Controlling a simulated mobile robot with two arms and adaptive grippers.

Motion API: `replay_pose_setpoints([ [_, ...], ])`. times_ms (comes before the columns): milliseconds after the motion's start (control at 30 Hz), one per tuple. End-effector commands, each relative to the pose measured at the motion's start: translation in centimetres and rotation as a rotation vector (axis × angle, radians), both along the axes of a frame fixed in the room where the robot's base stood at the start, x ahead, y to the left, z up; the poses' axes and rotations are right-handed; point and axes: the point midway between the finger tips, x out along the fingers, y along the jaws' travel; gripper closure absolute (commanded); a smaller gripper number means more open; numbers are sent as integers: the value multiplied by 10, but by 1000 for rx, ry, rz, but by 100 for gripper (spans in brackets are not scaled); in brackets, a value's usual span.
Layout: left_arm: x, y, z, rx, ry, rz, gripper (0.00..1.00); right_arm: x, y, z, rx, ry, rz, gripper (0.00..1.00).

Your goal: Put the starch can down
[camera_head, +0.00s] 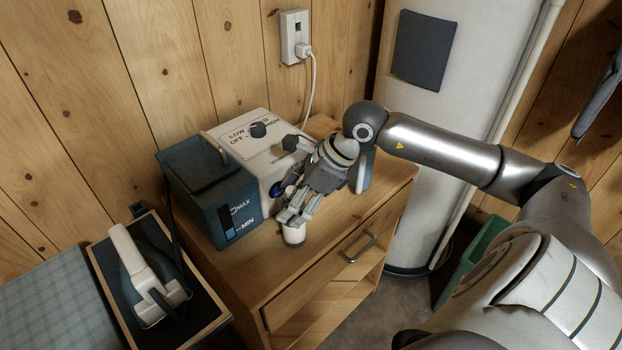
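My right gripper (293,217) reaches in from the right and points down over the front part of the wooden cabinet top. My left gripper is not in view.
A steam station with a dark water tank (208,190) and white control box stands just left and behind. A blue item (276,189) and a teal-and-white object (364,168) sit near my wrist. An iron (147,275) rests on a tray at lower left.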

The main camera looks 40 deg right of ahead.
Motion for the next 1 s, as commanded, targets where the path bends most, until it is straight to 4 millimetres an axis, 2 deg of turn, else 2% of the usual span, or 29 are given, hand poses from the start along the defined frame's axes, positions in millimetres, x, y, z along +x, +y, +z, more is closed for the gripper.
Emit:
replay_pose_setpoints([
  [200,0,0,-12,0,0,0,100,-13,-15,22,-7,3,-2,34],
  [367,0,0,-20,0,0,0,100,-20,-21,40,-7,4,2,34],
  [867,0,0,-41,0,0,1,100,-30,-32,65,-1,2,2,34],
  [1000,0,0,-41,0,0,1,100,-35,-38,83,1,-1,0,34],
])
